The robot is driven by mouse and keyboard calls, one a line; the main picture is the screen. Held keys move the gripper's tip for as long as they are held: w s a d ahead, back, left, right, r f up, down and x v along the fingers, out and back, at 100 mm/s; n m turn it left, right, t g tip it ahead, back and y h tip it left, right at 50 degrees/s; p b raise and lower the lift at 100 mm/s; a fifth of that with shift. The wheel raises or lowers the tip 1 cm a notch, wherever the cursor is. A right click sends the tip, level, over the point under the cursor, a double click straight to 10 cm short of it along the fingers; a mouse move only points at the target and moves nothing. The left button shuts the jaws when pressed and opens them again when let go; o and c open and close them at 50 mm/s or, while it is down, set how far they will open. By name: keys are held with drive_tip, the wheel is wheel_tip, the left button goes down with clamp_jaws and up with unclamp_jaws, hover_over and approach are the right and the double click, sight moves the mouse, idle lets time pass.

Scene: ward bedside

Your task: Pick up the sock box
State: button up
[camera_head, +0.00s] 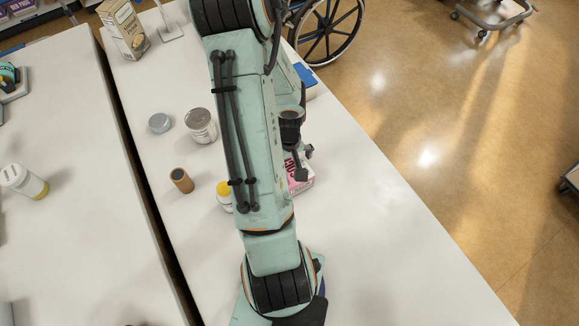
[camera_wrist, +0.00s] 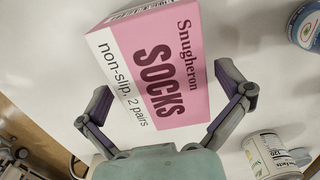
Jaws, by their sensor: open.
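The sock box (camera_wrist: 160,62) is pink and white with "Snugheron SOCKS, non-slip, 2 pairs" on it. In the wrist view it lies between the two spread fingers of my gripper (camera_wrist: 172,108), with a gap showing at the left finger and the right finger close to its edge. My gripper is open and holds nothing. In the head view only part of the sock box (camera_head: 301,176) shows. My arm hides the rest of it and most of my gripper.
On the white table (camera_head: 385,230), a can (camera_head: 200,125), a grey lid (camera_head: 160,123), a brown cylinder (camera_head: 182,180) and a yellow-capped bottle (camera_head: 224,195) stand left of my arm. A carton (camera_head: 122,28) stands at the back. The table right of the box is clear up to its edge.

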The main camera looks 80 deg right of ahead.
drive_tip(key=c, duration=1)
drive_tip(key=shift+r, duration=0.1)
drive_tip(key=shift+c, duration=0.2)
